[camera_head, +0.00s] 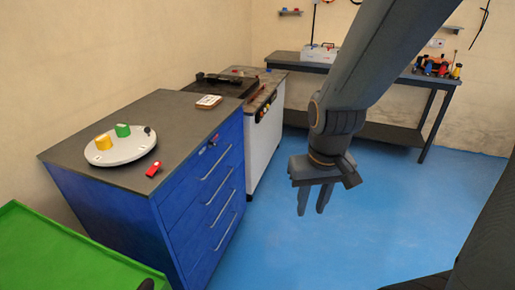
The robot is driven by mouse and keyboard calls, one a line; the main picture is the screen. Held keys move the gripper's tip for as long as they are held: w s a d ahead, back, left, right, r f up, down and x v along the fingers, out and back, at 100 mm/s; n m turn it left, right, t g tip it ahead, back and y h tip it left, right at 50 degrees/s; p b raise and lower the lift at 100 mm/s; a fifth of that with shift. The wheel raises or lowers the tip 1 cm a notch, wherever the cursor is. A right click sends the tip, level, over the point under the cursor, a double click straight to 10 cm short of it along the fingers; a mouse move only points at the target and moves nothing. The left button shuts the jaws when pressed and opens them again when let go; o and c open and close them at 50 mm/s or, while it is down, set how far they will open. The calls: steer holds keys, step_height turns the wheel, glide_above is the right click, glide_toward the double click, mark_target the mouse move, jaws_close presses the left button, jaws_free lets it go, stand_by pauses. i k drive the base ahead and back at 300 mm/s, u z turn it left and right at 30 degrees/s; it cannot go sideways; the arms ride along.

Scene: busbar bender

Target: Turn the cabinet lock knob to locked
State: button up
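The blue cabinet (188,222) stands at the left with its drawer front facing right. A small knob-like fitting (214,140), probably the lock knob, is high on that front near the far corner. It is too small to tell which way it points. My gripper (312,203) hangs over the blue floor, right of the cabinet and well apart from it. Its two fingers point down with a gap between them, and nothing shows in it.
A white machine (264,150) stands behind, a dark workbench (375,131) at the back, a green surface (60,255) front left. Floor between is clear.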

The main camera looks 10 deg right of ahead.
mark_target(210, 143)
steer(key=u, duration=0.3)
steer(key=k, duration=0.15)
steer(key=z, duration=1.05)
steer(key=i, duration=0.8)
steer(key=u, duration=0.55)
